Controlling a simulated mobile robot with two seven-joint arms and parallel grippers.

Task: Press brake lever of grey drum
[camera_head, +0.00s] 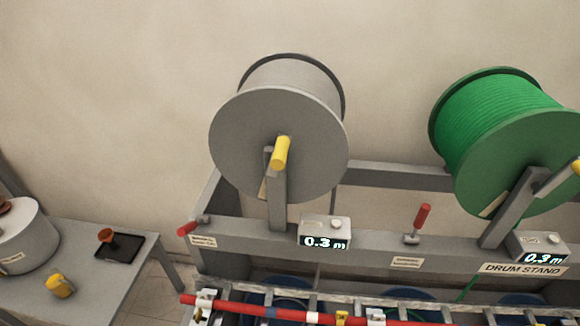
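The grey drum (265,150) hangs on the drum stand (375,243) in the middle of the head view, with a yellow handle (281,152) at its hub. A red-handled lever (188,228) at the stand's left end, by the grey drum, is tilted far over to the left. A second red-handled lever (421,218) stands nearly upright on the stand between the grey drum and the green drum (510,130). Labels lie below both levers, but their text is too small to read. Neither of my grippers is in view.
Two counters, one below the grey drum (325,236) and one at the right (540,247), read 0.3 m. A red bar (265,311) crosses the front. At the left, a grey table (95,270) holds a cylinder (25,240), a black tray (128,247) and a yellow item (60,286).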

